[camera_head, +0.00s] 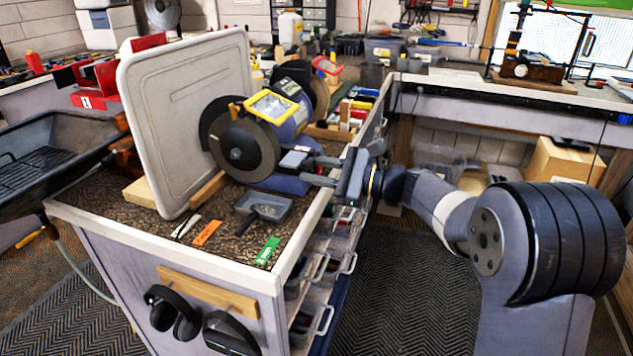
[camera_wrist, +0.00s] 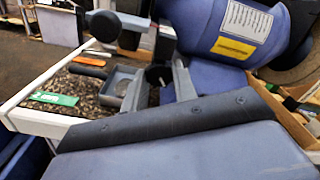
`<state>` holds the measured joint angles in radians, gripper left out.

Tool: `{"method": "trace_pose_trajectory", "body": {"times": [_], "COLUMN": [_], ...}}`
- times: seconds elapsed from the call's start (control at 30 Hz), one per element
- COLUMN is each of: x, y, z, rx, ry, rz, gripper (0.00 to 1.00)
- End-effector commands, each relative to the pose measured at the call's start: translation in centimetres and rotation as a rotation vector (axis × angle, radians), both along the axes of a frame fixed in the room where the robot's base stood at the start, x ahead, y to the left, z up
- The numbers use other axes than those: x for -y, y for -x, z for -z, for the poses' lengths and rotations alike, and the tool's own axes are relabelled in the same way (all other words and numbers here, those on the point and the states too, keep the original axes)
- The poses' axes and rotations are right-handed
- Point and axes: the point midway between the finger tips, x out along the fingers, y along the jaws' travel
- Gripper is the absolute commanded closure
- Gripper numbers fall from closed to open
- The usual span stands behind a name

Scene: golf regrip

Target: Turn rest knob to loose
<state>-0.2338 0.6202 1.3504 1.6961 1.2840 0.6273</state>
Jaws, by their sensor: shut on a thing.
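The bench grinder (camera_head: 290,110) stands on the workbench, with its dark wheel (camera_head: 240,150) facing left; its blue motor body (camera_wrist: 240,30) fills the upper right of the wrist view. My gripper (camera_head: 306,170) reaches in from the right, low beside the grinder. In the wrist view my gripper (camera_wrist: 159,85) has its two fingers on either side of a small black knob (camera_wrist: 158,75) and is shut on it. The knob is mostly hidden by the fingers in the head view. Another round black knob (camera_wrist: 105,26) shows at upper left in the wrist view. I cannot read the rest knob's setting.
A grey tray (camera_head: 265,205) lies in front of the grinder, near a green strip (camera_head: 267,251) and an orange strip (camera_head: 207,232). A large pale panel (camera_head: 180,110) stands upright at left. Open drawers (camera_head: 318,265) line the bench's right side. The floor right of them is clear.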

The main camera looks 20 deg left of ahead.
Motion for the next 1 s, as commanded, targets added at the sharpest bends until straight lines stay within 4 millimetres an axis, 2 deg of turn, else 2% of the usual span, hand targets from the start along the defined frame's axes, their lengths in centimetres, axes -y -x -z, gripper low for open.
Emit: {"method": "trace_pose_trajectory", "body": {"times": [0.3, 0.87, 0.9, 1.0], "x": [0.01, 0.01, 0.01, 0.01], "y": [-0.02, 0.0, 0.0, -0.01], "z": [0.19, 0.02, 0.02, 0.02], "rx": [0.135, 0.162, 0.162, 0.162], "ry": [0.011, 0.014, 0.014, 0.014], "rz": [0.0, 0.0, 0.0, 0.0], "gripper": [0.96, 0.96, 0.7, 0.62]}}
